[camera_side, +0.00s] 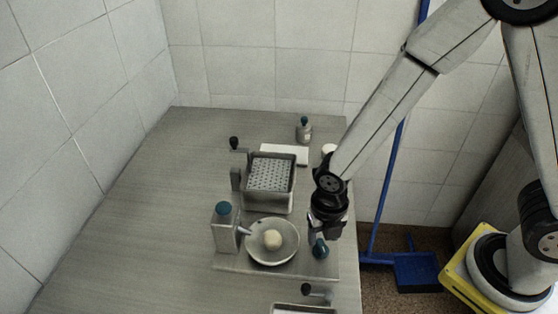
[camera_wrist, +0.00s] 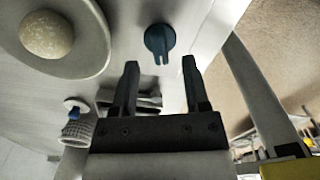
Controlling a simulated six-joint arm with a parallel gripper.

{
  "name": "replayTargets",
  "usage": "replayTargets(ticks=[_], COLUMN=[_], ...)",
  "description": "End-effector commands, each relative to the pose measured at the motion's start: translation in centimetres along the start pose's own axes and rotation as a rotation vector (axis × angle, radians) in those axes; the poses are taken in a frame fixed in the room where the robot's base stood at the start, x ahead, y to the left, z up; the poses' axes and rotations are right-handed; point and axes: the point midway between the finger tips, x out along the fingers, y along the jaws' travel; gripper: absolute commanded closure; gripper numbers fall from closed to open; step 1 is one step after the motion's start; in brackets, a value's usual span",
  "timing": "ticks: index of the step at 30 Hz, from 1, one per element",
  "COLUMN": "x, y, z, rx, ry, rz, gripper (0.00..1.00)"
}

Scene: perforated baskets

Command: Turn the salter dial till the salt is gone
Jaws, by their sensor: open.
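A blue dial (camera_side: 320,248) sits at the right of the work area, just below my gripper (camera_side: 323,236) in the side view. In the wrist view the dial (camera_wrist: 159,38) lies ahead of the gap between my two fingers (camera_wrist: 160,64), with its pointer towards me. My gripper is open and empty, apart from the dial. A grey box with a blue top (camera_side: 225,232), likely the salter, stands left of a round dish. The dish (camera_side: 256,253) holds a pale ball (camera_side: 273,240), which also shows in the wrist view (camera_wrist: 46,34). I cannot make out any salt.
A perforated basket (camera_side: 270,174) sits behind the dish, with a dark-knobbed lever (camera_side: 234,144) to its left. A small blue-topped bottle (camera_side: 304,130) and a white slab (camera_side: 286,153) are farther back. Another dark-knobbed part (camera_side: 306,289) is in front. The table's left side is clear.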

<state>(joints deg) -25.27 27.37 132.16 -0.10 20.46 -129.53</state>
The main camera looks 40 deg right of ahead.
Motion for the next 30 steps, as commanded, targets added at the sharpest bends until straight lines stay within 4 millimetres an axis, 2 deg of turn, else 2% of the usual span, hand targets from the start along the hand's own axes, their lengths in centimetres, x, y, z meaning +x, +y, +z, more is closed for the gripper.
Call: replayTargets(ticks=[10, 23, 28, 29, 30], x=[2.5, 2.9, 2.9, 2.9, 2.9], y=[0.0, 0.0, 0.0, 0.0, 0.0], z=[0.0, 0.0, 0.0, 0.0, 0.0], rx=[0.000, 0.000, 0.000, 0.000, 0.000], ry=[0.000, -0.001, -0.001, -0.001, -0.001], rz=[-0.001, 0.001, 0.000, 0.000, 0.000], gripper=[0.41, 0.41, 0.92, 1.00, 1.00])
